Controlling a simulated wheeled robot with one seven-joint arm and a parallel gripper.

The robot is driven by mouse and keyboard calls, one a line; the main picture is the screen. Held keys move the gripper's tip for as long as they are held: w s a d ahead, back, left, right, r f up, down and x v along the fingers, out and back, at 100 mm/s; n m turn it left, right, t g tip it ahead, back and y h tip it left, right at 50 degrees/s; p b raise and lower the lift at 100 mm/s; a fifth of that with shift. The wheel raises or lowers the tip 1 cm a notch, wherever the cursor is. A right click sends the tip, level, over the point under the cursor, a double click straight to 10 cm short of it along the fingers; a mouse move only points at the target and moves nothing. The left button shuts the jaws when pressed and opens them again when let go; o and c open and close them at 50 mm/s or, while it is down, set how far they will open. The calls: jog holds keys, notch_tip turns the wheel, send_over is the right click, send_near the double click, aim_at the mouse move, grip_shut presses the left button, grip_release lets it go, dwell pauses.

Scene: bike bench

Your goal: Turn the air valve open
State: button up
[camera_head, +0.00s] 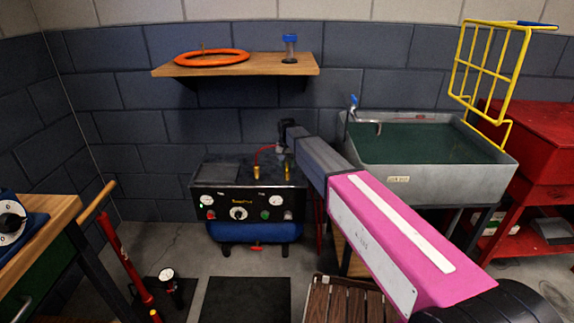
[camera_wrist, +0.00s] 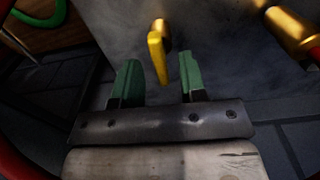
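The air valve shows in the wrist view as a yellow lever (camera_wrist: 157,58) on a small brass body (camera_wrist: 161,27), which is fixed to a grey panel. In the head view a yellow piece (camera_head: 287,170), likely the same lever, stands at the right of the compressor's (camera_head: 240,200) top. My gripper (camera_wrist: 159,64) is open, with its two green fingers apart. The lever lies between and just beyond the fingertips, with gaps on both sides and no clear contact. In the head view my gripper (camera_head: 285,135) is dark, small and partly hidden by my arm.
A brass fitting (camera_wrist: 289,28) with a red end is right of the valve; a red hose (camera_head: 264,149) shows above the compressor. A shelf (camera_head: 240,69) hangs above. A sink (camera_head: 430,145) stands right, a workbench (camera_head: 45,225) left, a red floor pump (camera_head: 125,255) front left.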

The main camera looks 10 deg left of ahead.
jog(key=shift+f, duration=0.35)
grip_shut()
